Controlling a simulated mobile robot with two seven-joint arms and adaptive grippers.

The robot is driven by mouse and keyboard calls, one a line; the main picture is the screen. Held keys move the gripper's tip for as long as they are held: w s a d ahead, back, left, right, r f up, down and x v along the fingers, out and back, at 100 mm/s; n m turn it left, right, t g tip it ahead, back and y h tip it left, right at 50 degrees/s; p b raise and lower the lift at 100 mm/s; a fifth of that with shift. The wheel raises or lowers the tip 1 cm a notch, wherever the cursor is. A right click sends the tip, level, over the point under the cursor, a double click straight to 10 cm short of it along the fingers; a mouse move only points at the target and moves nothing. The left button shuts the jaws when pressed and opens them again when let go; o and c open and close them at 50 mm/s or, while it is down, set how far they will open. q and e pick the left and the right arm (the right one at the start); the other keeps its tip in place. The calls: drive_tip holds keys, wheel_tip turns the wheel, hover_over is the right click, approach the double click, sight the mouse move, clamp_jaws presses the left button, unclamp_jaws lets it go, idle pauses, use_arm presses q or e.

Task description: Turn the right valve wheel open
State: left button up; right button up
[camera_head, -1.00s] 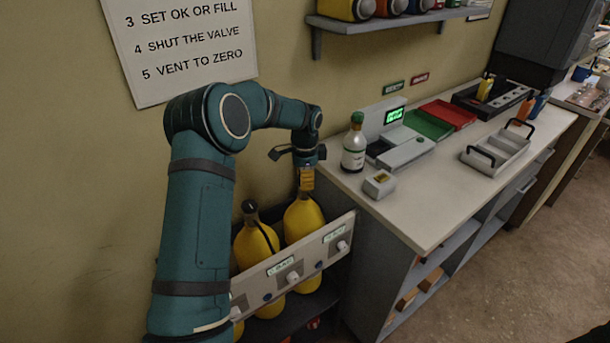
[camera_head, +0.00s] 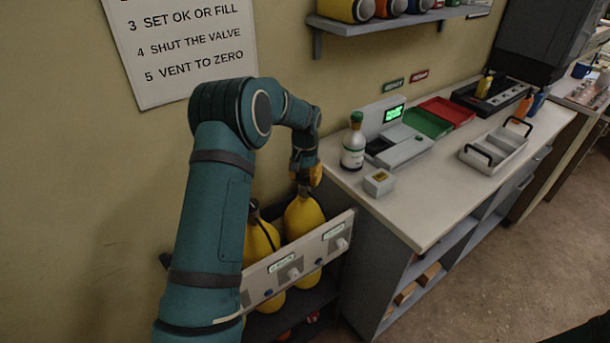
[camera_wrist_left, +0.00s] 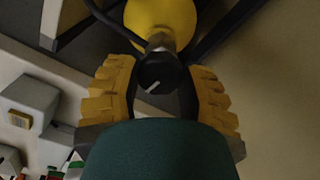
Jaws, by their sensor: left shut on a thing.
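The right yellow cylinder (camera_head: 303,217) stands upright in the rack below the wall sign, and it also shows in the left wrist view (camera_wrist_left: 163,22). Its valve wheel (camera_wrist_left: 159,73) is a black round knob with a white mark, on a metal neck. My left gripper (camera_head: 306,178) points down over this cylinder, its yellow ridged fingers on both sides of the wheel. In the left wrist view my left gripper (camera_wrist_left: 160,88) is shut on the wheel. In the head view the gripper hides the wheel. My right gripper is not in view.
A second yellow cylinder (camera_head: 261,242) stands just left, behind the white labelled rack panel (camera_head: 290,264). The counter (camera_head: 420,195) at right bears a small grey box (camera_head: 379,182), a bottle (camera_head: 353,145) and a white tray (camera_head: 497,149). The wall is close behind my arm.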

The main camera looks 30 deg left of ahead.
sight(305, 177)
use_arm(q)
drive_tip(key=shift+n, duration=1.5)
drive_tip(key=o, duration=1.2)
wheel_tip(305, 177, up, 12)
drive_tip(key=shift+f, duration=0.1)
